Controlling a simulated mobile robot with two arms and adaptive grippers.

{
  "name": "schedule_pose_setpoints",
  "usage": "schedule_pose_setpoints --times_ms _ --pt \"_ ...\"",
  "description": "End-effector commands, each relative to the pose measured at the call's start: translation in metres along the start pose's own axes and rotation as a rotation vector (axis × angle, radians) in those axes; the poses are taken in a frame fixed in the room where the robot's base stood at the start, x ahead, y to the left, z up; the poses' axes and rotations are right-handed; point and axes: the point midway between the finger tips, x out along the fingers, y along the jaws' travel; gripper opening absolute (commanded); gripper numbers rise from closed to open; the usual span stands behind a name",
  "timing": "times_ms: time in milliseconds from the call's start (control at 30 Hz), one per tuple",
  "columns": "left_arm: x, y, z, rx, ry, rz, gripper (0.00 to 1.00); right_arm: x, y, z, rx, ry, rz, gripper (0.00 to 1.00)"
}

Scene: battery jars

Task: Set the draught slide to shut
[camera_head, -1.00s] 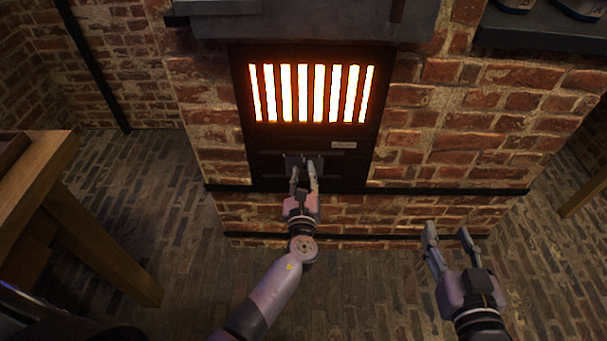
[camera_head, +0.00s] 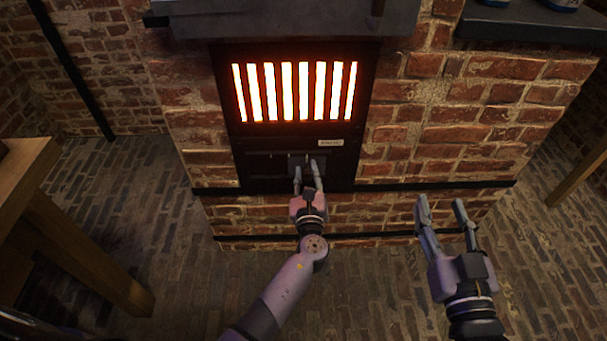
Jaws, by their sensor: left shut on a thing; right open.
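The draught slide (camera_head: 294,159) is a small dark plate on a horizontal track low on the black stove front (camera_head: 350,130), below the glowing grate (camera_head: 295,92). It sits right of the middle of its track, below and left of a small pale label (camera_head: 331,143). My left gripper (camera_head: 309,178) is shut on the slide's grip, its fingers pointing at the stove; the fingers hide part of it. My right gripper (camera_head: 440,205) is open and empty, in front of the brickwork at the right. The label's lettering is too small to read.
A wooden table (camera_head: 40,165) stands at the left. A dark ledge (camera_head: 300,22) juts out above the grate, and a dark shelf (camera_head: 530,28) is at the upper right. A dark rail (camera_head: 430,186) runs along the brickwork. The brick floor between is clear.

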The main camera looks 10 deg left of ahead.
Motion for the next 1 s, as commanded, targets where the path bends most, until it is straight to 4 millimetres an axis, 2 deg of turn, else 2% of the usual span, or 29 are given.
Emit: schedule_pose_setpoints --times_ms 33,67,333,633,733,867,1000 --pt "-0.001 -0.005 -0.001 -0.001 0.004 -0.011 0.0 0.0 0.0 0.0 0.0 -0.001 0.0 0.44" --pt "-0.001 -0.005 -0.001 -0.001 0.004 -0.011 0.26 0.0 0.0 0.0 0.0 -0.001 0.0 0.44" --pt "-0.001 -0.004 -0.001 -0.001 0.003 -0.009 0.44 0.0 0.0 0.0 0.0 -0.001 0.001 0.44" --pt "-0.001 -0.002 -0.001 -0.001 0.002 -0.006 0.46 0.0 0.001 0.001 0.0 -0.005 0.001 0.44" --pt "-0.007 -0.002 -0.001 -0.001 0.002 -0.007 0.46 0.0 0.001 0.002 0.0 -0.006 0.002 0.44" --pt "-0.026 -0.002 -0.002 -0.002 0.004 -0.006 0.46 0.0 0.001 0.001 0.0 -0.005 0.001 0.44" --pt "-0.057 -0.002 -0.002 -0.001 0.005 -0.007 0.46 0.0 0.001 0.001 0.0 -0.004 0.001 0.44"
